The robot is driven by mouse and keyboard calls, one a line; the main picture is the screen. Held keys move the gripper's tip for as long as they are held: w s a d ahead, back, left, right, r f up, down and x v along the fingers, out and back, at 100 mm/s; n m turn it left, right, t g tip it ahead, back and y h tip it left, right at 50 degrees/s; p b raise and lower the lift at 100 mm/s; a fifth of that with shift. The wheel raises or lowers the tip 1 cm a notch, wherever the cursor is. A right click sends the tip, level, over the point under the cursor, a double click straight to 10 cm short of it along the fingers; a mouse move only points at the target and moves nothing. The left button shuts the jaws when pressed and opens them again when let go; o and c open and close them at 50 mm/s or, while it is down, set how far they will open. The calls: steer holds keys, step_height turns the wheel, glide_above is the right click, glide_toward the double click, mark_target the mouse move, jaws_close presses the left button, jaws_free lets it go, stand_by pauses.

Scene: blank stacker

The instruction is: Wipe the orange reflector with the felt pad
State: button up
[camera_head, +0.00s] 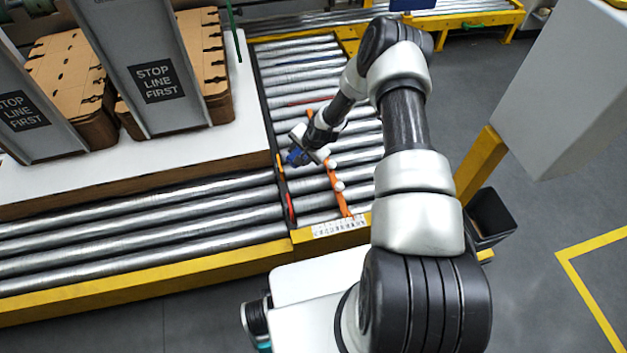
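A small orange piece (280,165), which looks like the orange reflector, sits on the dark rail between the white-topped table and the rollers. My gripper (299,158) is just right of it, over the rollers, pointing down and left. A small blue block shows at the gripper's tip. It may be the felt pad, but it is too small to tell whether the fingers close on it. I cannot tell whether it touches the orange piece.
A red piece (291,207) sits nearer on the same rail. An orange bar (337,192) with white knobs lies across the rollers. Grey "STOP LINE FIRST" plates (150,60) and cardboard stacks (70,75) stand left on the white table (215,143). A dark bin (490,215) is at right.

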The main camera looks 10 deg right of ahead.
steer(key=w+d+f+m+t+h+b, duration=0.1)
steer(key=w+d+f+m+b, duration=0.1)
steer(key=f, duration=0.4)
steer(key=w+d+f+m+t+h+b, duration=0.1)
steer(key=w+d+f+m+b, duration=0.1)
steer(key=f, duration=0.5)
steer(key=w+d+f+m+t+h+b, duration=0.1)
steer(key=w+d+f+m+b, duration=0.1)
steer(key=f+b, duration=0.3)
step_height(320, 180, down, 2)
steer(key=shift+w+d+f+m+t+h, duration=0.15)
steer(key=shift+m+t+h, duration=0.15)
steer(key=shift+m, duration=0.6)
steer(key=shift+a, duration=2.9)
steer(key=shift+a, duration=1.15)
steer(key=shift+w, duration=1.5)
steer(key=shift+w+a, duration=0.1)
steer(key=shift+w, duration=2)
steer(key=shift+s+r+p, duration=0.2)
steer(key=shift+s+p, duration=0.15)
steer(key=shift+p, duration=0.15)
steer(key=shift+s+p, duration=0.55)
steer(key=shift+p, duration=0.25)
steer(key=shift+s+f+p, duration=0.2)
steer(key=shift+s+p, duration=0.8)
